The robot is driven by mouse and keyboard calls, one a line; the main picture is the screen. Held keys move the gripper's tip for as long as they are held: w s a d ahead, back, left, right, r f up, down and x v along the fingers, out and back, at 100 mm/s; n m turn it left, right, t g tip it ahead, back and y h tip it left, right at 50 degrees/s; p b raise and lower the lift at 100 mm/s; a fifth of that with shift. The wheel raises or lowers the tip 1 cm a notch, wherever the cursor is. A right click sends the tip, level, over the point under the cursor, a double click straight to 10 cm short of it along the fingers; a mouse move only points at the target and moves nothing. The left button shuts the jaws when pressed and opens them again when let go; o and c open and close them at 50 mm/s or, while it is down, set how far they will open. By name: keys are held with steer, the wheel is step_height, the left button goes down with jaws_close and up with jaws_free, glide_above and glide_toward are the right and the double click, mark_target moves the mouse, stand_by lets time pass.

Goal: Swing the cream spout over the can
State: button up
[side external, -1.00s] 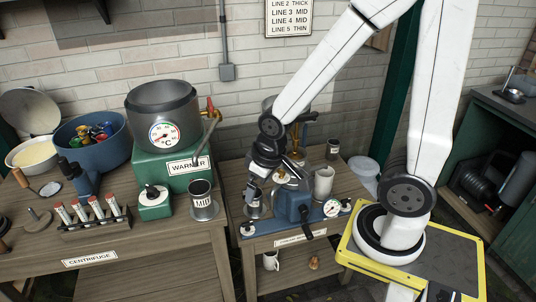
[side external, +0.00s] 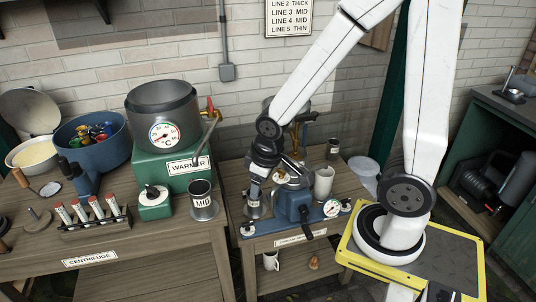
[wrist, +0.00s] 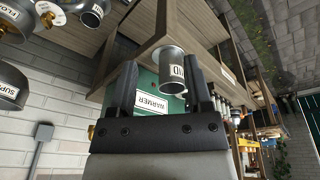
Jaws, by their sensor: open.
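The blue separator machine (side external: 293,206) stands on the small bench, with a pale dial at its front right. My gripper (side external: 253,187) is just left of it, pointing down and left; part of the machine's upper works is behind my wrist. In the wrist view my gripper (wrist: 160,74) is open, with nothing held between its fingers. A metal can marked MID (side external: 203,201) stands on the left bench and shows beyond my fingers in the wrist view (wrist: 172,72). Another metal can (side external: 254,207) is under my gripper, partly hidden. I cannot pick out the cream spout clearly.
The green warmer (side external: 173,168) with a dark pot and tap stands left of the MID can. A rack of red-capped tubes (side external: 95,215) is at the left bench's front.

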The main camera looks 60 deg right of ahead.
steer(key=w+d+f+n+g+h, duration=0.1)
steer(key=w+d+f+n+h, duration=0.2)
steer(key=d+f+n, duration=0.4)
steer(key=n+h, duration=0.1)
steer(key=n, duration=0.7)
glide_toward(273, 191)
steer(key=f, duration=0.1)
steer(key=shift+w+d+f+n+g, duration=0.35)
steer(key=shift+d+f+n, duration=0.1)
steer(key=shift+n, duration=0.25)
steer(key=shift+f, duration=0.1)
steer(key=shift+x, duration=3.8)
jaws_close()
